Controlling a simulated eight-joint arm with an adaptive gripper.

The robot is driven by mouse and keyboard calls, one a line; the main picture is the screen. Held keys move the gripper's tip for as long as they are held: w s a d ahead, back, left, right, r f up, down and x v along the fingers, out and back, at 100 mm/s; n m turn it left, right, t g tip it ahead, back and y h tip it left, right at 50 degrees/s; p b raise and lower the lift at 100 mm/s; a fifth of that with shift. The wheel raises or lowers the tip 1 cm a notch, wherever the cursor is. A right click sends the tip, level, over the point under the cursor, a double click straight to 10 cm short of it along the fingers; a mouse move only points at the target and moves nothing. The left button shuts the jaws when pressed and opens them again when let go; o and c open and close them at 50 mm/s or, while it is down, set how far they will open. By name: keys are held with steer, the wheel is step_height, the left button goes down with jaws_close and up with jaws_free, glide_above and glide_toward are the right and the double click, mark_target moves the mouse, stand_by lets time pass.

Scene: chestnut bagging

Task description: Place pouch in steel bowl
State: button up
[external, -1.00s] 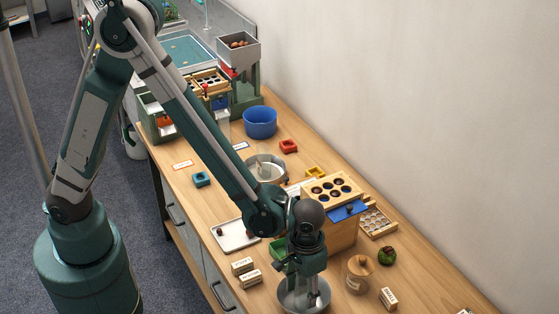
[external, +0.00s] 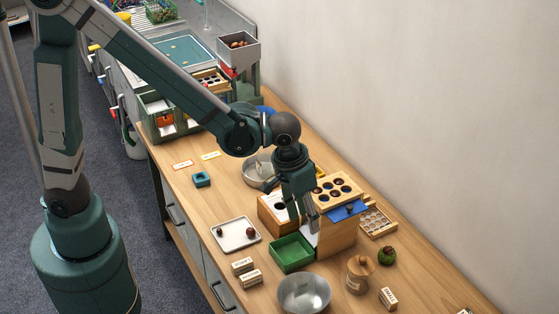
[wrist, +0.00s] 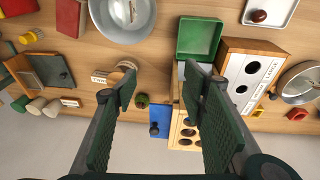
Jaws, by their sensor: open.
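The steel bowl (external: 304,293) stands at the front of the table and looks empty; in the wrist view it is cut off at the top edge (wrist: 122,22). A tan, rounded, labelled item (external: 358,276), which may be the pouch, stands upright right of the bowl, outside it. I cannot tell for sure that it is the pouch; it shows partly behind a finger in the wrist view (wrist: 122,72). My gripper (external: 307,222) is above the table, behind the bowl and by the wooden boxes. In the wrist view its fingers (wrist: 163,82) are wide apart with nothing held.
A green tray (external: 292,252) lies between my gripper and the bowl. A white tray (external: 236,242) is at left, label blocks (external: 250,277) nearby. A metal pan (external: 256,172) is behind.

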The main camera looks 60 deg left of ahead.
steer(key=s+a+r+t, duration=0.1)
steer(key=s+a+r, duration=0.2)
steer(key=a+r, duration=0.55)
steer(key=s+a+r+t+b, duration=0.1)
steer(key=s+a+r+t, duration=0.1)
steer(key=s+a, duration=0.5)
steer(key=s+a+r+t+b, duration=0.1)
steer(key=s+a, duration=0.6)
steer(key=a, duration=0.7)
steer(key=shift+r+t+y+b, duration=0.4)
steer(key=shift+r+t, duration=0.1)
steer(key=shift+r, duration=0.2)
steer(key=shift+a, duration=0.1)
stand_by(4.2)
